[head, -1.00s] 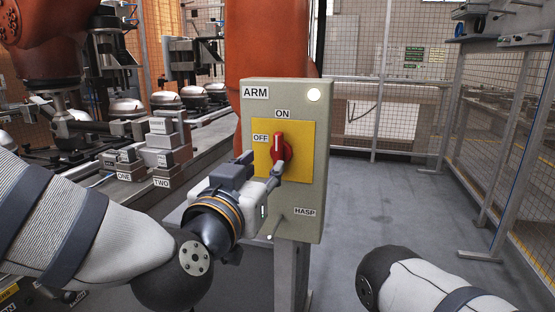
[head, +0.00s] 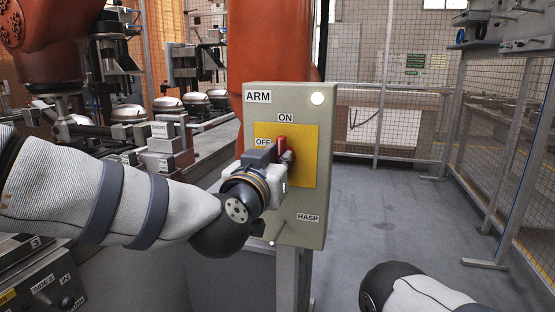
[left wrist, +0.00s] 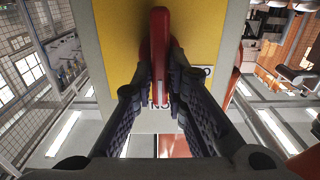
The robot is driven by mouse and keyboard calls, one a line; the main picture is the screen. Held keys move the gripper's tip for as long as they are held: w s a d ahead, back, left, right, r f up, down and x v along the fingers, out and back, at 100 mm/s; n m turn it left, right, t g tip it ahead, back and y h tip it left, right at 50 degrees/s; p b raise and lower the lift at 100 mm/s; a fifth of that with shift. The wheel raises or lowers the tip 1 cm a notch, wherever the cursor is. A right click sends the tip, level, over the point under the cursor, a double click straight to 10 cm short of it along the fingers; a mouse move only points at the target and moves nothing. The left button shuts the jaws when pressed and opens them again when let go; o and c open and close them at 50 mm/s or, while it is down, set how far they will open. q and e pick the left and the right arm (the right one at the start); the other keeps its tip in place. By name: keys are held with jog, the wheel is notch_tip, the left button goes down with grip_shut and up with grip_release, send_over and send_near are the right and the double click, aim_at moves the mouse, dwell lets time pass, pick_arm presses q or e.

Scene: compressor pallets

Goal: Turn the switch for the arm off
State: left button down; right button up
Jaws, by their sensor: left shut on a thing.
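The grey switch box (head: 312,208) labelled ARM stands on a post, with a yellow plate (head: 305,168) on its front. The red switch handle (head: 281,143) on the plate stands upright toward the ON label (head: 285,118). The OFF label (head: 263,143) is to its left. My left gripper (head: 284,157) is at the handle, coming from the lower left. In the left wrist view, the two dark fingers (left wrist: 160,75) are shut on the red handle (left wrist: 160,45), one on each side. My right gripper is out of view; only part of my right arm shows at the lower right.
A white round lamp (head: 317,98) is at the box's top right, and a HASP label (head: 308,217) is low on it. An orange robot column (head: 270,45) stands behind. Mesh fencing (head: 400,110) lies beyond. The floor right of the box is clear.

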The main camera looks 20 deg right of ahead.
pick_arm(q)
jog(key=shift+n, duration=0.3)
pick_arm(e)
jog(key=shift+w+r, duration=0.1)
pick_arm(q)
jog(key=n+p, duration=0.1)
jog(key=n, duration=0.2)
jog(key=shift+a+n, duration=0.1)
jog(key=shift+n, duration=0.2)
jog(key=shift+w+a+f+n, duration=0.1)
jog(key=shift+f+n, duration=0.1)
jog(key=shift+n, duration=2.05)
jog(key=shift+w+a+f+n, duration=0.1)
jog(key=shift+f+n, duration=0.05)
jog(key=shift+n, duration=2.15)
jog(key=shift+a+f+n, duration=0.1)
jog(key=shift+f+n, duration=0.1)
jog(key=shift+n, duration=2.05)
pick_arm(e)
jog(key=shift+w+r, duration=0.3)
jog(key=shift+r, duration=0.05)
pick_arm(q)
jog(key=c, duration=1.6)
grip_release()
